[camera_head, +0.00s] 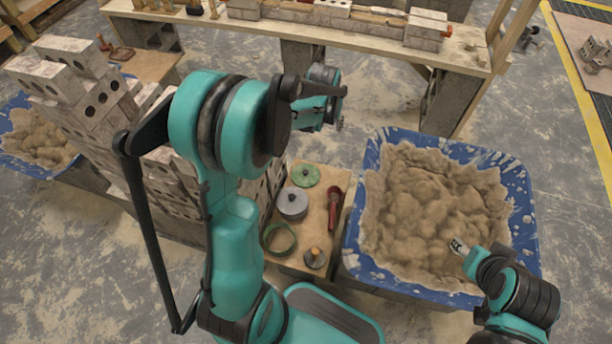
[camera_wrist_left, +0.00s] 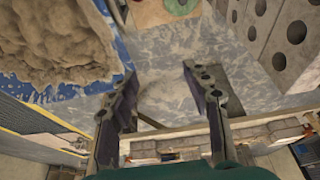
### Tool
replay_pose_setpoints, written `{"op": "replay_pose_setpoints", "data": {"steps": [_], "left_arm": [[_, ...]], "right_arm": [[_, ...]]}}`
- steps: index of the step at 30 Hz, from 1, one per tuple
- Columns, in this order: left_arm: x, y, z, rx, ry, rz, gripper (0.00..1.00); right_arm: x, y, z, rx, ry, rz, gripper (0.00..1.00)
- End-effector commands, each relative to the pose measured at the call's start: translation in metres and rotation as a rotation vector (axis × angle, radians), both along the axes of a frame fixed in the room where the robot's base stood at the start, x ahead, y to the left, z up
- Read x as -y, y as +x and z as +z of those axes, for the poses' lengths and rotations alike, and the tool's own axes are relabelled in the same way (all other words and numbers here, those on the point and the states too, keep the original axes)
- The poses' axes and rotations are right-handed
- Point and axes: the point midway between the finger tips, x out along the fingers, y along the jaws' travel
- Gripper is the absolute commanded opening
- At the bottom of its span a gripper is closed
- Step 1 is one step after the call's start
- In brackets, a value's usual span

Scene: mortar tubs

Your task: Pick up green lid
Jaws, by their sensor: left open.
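The green lid (camera_head: 305,175), a round disc with a small knob, lies at the far end of a small wooden board (camera_head: 327,178) between the brick stack and the right-hand tub. My left gripper (camera_head: 341,106) is raised beyond the lid, toward the back shelf, not touching it. In the left wrist view its two fingers (camera_wrist_left: 160,85) are wide apart with only floor between them. A green round piece (camera_wrist_left: 181,5), cut off at the top edge of that view, appears to be the lid. My right gripper (camera_head: 458,246) is over the right-hand tub; its jaws are too small to judge.
A blue tub (camera_head: 527,222) of mortar stands right, stacked bricks (camera_head: 85,115) left, a loaded shelf (camera_head: 380,48) behind.

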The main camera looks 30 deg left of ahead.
Motion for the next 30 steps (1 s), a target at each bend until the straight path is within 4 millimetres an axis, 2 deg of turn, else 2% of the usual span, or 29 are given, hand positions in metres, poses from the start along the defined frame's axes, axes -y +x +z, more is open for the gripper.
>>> {"op": "replay_pose_setpoints", "data": {"steps": [1,3,8,11,15,18,21,30], "left_arm": [[-0.012,0.014,-0.022,-0.017,-0.004,0.018,0.49],[-0.025,0.028,-0.052,-0.041,-0.010,0.039,0.49],[-0.055,0.050,-0.131,-0.096,-0.025,0.090,0.49],[-0.072,0.055,-0.185,-0.130,-0.034,0.120,0.49],[-0.091,0.051,-0.257,-0.173,-0.048,0.157,0.49],[-0.100,0.044,-0.296,-0.196,-0.056,0.178,0.49],[-0.104,0.038,-0.320,-0.210,-0.060,0.191,0.49],[-0.107,0.037,-0.357,-0.219,-0.064,0.197,0.49]], "right_arm": [[0.000,0.000,0.000,0.000,0.000,0.000,0.48],[0.000,0.000,-0.001,0.000,0.000,0.000,0.48],[0.000,0.000,-0.001,0.000,0.000,0.000,0.48],[0.000,0.000,-0.001,0.000,0.000,0.000,0.48],[0.000,0.000,-0.002,0.000,0.000,0.000,0.48],[0.000,0.000,-0.002,0.000,0.000,0.000,0.48],[0.000,0.000,-0.002,0.000,0.000,0.000,0.48],[0.000,0.000,-0.012,0.000,0.000,0.000,0.48]]}}
